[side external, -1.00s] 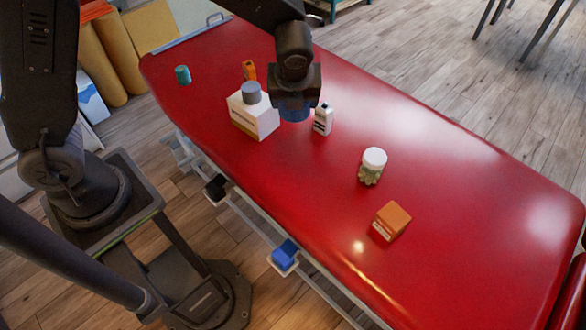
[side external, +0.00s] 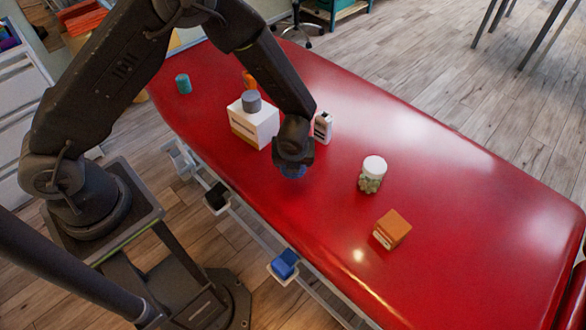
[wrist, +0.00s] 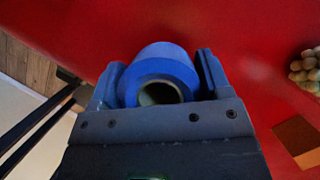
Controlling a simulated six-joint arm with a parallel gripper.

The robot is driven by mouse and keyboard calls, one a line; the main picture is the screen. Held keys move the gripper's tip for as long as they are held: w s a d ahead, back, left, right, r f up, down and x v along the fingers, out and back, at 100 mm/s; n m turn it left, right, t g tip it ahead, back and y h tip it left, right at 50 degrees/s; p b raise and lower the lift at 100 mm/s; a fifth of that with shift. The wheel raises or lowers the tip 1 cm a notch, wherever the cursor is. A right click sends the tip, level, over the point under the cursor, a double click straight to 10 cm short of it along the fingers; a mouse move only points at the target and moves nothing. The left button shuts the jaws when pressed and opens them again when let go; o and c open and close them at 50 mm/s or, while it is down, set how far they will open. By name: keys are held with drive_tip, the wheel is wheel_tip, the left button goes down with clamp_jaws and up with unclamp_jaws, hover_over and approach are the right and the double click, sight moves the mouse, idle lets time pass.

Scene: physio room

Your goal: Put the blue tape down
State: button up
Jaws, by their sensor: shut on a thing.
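The blue tape (wrist: 160,62) is a roll held between the two fingers of my gripper (wrist: 160,80) in the wrist view, with the hole of its core facing the camera. In the side external view my gripper (side external: 293,165) is over the red treatment table (side external: 440,190), in front of the white box. Only a little of the blue tape (side external: 293,172) shows below the gripper there. I cannot tell whether the tape touches the table top.
A white box (side external: 252,125) with a grey roll (side external: 251,101) on top stands behind the gripper. A white bottle (side external: 323,127), a white-lidded jar (side external: 372,174), an orange box (side external: 392,229), a teal roll (side external: 183,83) and an orange item (side external: 249,79) stand around. Clear red surface lies between gripper and orange box.

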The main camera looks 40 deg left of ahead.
drive_tip(key=shift+f, duration=2.05)
drive_tip(key=shift+f, duration=0.1)
drive_tip(key=o, duration=0.9)
